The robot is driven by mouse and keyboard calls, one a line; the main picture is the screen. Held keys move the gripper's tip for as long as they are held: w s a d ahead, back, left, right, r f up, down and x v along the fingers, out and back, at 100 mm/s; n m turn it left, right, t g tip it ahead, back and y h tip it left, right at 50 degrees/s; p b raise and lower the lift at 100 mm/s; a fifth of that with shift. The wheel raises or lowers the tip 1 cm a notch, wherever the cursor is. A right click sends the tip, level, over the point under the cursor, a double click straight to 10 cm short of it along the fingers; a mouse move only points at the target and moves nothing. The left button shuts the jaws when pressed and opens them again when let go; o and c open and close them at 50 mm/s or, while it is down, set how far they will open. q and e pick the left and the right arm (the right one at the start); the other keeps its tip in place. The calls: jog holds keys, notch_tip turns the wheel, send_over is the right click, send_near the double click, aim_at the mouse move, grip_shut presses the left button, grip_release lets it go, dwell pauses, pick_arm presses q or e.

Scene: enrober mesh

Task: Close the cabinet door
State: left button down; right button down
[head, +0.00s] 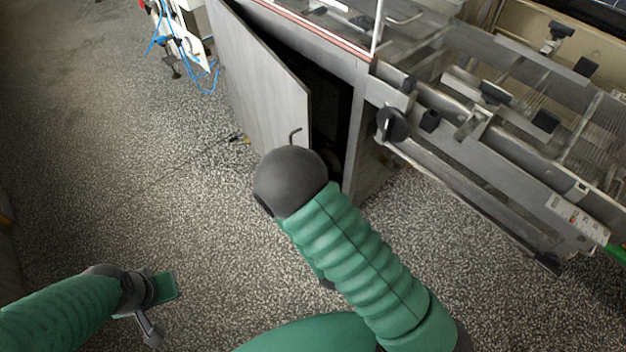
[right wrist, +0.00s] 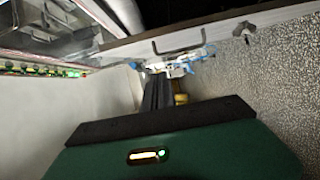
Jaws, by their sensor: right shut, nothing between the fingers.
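The grey cabinet door (head: 262,85) stands ajar in the head view, with a dark gap (head: 330,110) between its free edge and the cabinet frame. A small bent handle (head: 295,136) is near that edge. The door and its handle (right wrist: 180,42) also show at the top of the right wrist view. My right arm reaches to the door's lower free corner; its dark wrist hides the gripper in the head view. In the right wrist view my right gripper (right wrist: 158,92) is shut and empty, below the handle; contact is unclear. My left gripper (head: 150,305) is low at the left, its jaws unclear.
A metal conveyor machine (head: 500,120) with protruding knobs stands right of the cabinet (head: 367,165). Blue cables (head: 205,75) hang by equipment behind the door. The speckled floor (head: 150,180) left of the door is mostly clear.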

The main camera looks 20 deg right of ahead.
jog(key=w+d+b, duration=0.4)
jog(key=w+b, duration=0.5)
jog(key=w, duration=0.2)
jog(key=shift+d+b, duration=0.3)
jog(key=shift+b, duration=0.1)
